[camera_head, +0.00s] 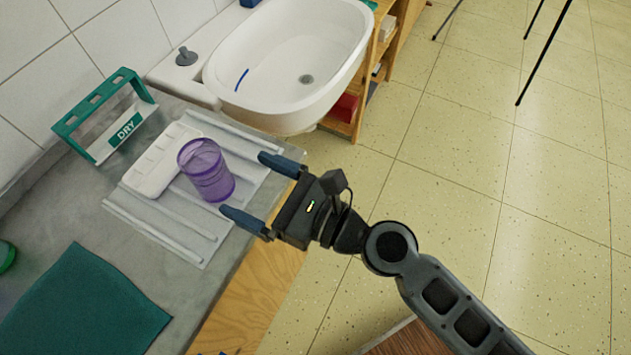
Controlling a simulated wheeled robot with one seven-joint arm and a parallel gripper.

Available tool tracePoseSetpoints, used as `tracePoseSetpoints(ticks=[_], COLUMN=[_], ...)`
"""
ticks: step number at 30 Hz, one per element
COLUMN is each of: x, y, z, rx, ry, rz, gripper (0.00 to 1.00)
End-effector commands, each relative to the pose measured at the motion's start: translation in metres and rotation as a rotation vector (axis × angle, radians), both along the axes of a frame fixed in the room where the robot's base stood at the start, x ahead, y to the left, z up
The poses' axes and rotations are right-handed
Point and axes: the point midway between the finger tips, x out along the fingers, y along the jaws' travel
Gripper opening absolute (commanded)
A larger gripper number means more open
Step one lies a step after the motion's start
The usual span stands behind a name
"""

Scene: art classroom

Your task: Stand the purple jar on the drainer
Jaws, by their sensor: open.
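The purple jar (206,171) is see-through and stands upright on the ribbed grey drainer (190,232), beside a white palette. My gripper (251,188) is open and empty, to the right of the jar. Its two blue-tipped fingers point left toward the jar, with a gap between them and it. The fingertips are over the drainer's right side and the counter edge.
A white palette (156,174) lies on the drainer. A green rack marked DRY (122,127) stands behind it. A white sink (290,65) is at the back. A teal cloth (85,305) lies on the counter at front left. The floor at right is mostly clear.

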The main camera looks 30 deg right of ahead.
Motion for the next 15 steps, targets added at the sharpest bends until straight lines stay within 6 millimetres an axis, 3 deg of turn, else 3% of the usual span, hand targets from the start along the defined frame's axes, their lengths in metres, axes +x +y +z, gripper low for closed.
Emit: tracePoseSetpoints(ticks=[5,8,11,15], x=[-0.002,-0.015,-0.042,-0.096], y=[-0.002,-0.015,-0.041,-0.086], z=[-0.002,-0.011,-0.027,-0.041], rx=[-0.021,-0.143,-0.408,-0.933], ry=[-0.006,-0.04,-0.113,-0.249], rz=[-0.006,-0.039,-0.095,-0.145], gripper=[0.96,0.96,0.96,0.96])
